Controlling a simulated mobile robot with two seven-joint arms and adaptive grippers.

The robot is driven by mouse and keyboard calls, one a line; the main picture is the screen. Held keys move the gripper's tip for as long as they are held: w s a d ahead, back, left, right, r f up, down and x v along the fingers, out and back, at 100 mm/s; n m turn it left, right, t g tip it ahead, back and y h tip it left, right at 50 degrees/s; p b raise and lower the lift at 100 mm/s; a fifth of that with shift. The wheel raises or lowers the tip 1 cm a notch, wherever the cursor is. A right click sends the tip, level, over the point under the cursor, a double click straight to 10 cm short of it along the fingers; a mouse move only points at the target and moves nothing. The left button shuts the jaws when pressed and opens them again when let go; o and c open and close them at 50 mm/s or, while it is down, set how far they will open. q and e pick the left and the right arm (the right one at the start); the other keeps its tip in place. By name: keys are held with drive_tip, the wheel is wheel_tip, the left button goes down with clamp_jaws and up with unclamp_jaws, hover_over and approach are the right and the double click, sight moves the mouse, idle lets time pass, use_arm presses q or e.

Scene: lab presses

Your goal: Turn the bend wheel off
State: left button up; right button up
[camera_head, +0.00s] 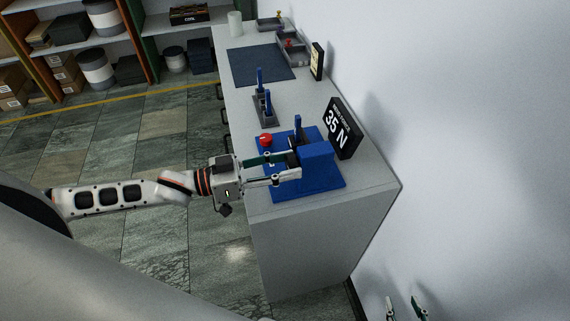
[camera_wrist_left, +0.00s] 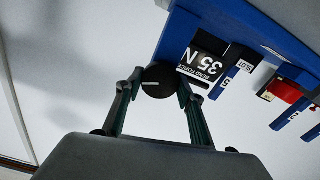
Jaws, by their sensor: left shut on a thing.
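The bend wheel is a round black knob (camera_wrist_left: 160,78) with a short white mark, seen in the left wrist view on the side of the blue press (camera_wrist_left: 210,22). In the head view the blue press (camera_head: 318,152) stands at the bench's near end, and the wheel is mostly hidden there. My left gripper (camera_head: 286,166) reaches in from the left; its fingers (camera_wrist_left: 160,88) are shut on the wheel, one on each side. A black display (camera_head: 341,129) behind the press reads 35 N. My right gripper (camera_head: 404,303) shows at the bottom right, fingers apart and empty.
A grey rack with blue upright pieces (camera_head: 264,108), a dark mat (camera_head: 260,64) and grey trays (camera_head: 291,48) lie farther along the bench (camera_head: 309,100). A white wall bounds the right.

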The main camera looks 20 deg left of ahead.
use_arm(q)
drive_tip(key=n, duration=1)
drive_tip(key=shift+f+n, duration=0.1)
drive_tip(key=shift+n, duration=1.8)
drive_tip(key=o, duration=1.1)
drive_tip(key=shift+a, duration=0.15)
